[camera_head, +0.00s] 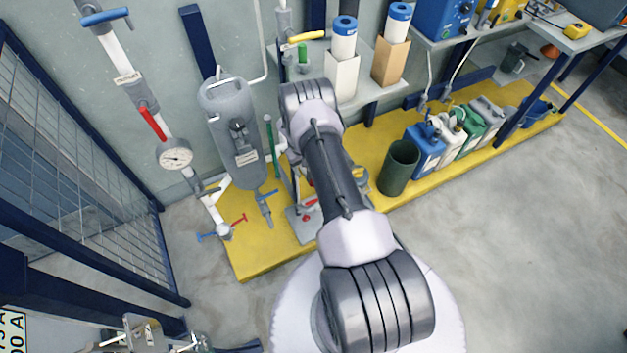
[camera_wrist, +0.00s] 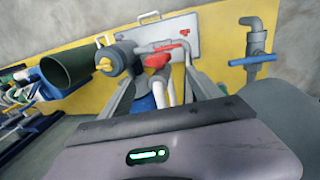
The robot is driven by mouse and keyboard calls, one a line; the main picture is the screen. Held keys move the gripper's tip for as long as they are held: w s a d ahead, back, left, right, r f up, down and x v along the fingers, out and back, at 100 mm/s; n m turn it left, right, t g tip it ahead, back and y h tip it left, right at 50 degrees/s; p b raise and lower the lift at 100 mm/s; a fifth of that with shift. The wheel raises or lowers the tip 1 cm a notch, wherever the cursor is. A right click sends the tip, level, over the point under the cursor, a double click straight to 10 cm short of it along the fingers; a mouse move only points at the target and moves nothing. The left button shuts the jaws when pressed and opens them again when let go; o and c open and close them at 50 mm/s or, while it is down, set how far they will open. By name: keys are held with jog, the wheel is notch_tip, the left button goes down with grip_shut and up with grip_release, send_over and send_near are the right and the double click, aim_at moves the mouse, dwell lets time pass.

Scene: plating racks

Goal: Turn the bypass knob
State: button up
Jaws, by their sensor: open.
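In the wrist view, a red knob or handle (camera_wrist: 157,61) sits on grey pipework just beyond my fingers. A second red lever (camera_wrist: 172,47) lies behind it, against a pale panel (camera_wrist: 148,36). I cannot tell from markings which red part is the bypass knob. My gripper (camera_wrist: 163,74) is open, with one finger on each side of the pipework and the near red part roughly between the tips. Contact cannot be made out. In the head view, a red part (camera_head: 309,203) shows on the low plate beside my arm, and my arm hides most of the gripper.
A grey tank (camera_head: 231,125) and a pipe with a gauge (camera_head: 174,155) stand left of my arm. A dark green bin (camera_head: 399,168) and several jerrycans stand right on the yellow platform (camera_head: 262,257). A blue-handled valve (camera_wrist: 252,60) is close at the right in the wrist view.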

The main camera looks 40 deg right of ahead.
jog(key=f+b, duration=0.1)
jog(key=f, duration=0.2)
jog(key=d+f+b, duration=0.1)
jog(key=f+b, duration=0.1)
jog(key=f, duration=0.2)
jog(key=s+d+f+b, duration=0.1)
jog(key=f+b, duration=0.1)
jog(key=f, duration=0.2)
jog(key=shift+d, duration=0.1)
jog(key=c, duration=1.4)
jog(key=shift+s+d+t+y, duration=0.1)
jog(key=shift+t+y, duration=0.05)
jog(key=shift+y, duration=0.45)
jog(key=shift+s+d+t+y, duration=0.1)
jog(key=shift+t+y, duration=0.05)
jog(key=shift+y, duration=0.45)
jog(key=shift+o, duration=0.2)
jog(key=shift+w+t+y, duration=0.1)
jog(key=shift+t+y, duration=0.2)
jog(key=shift+y, duration=0.8)
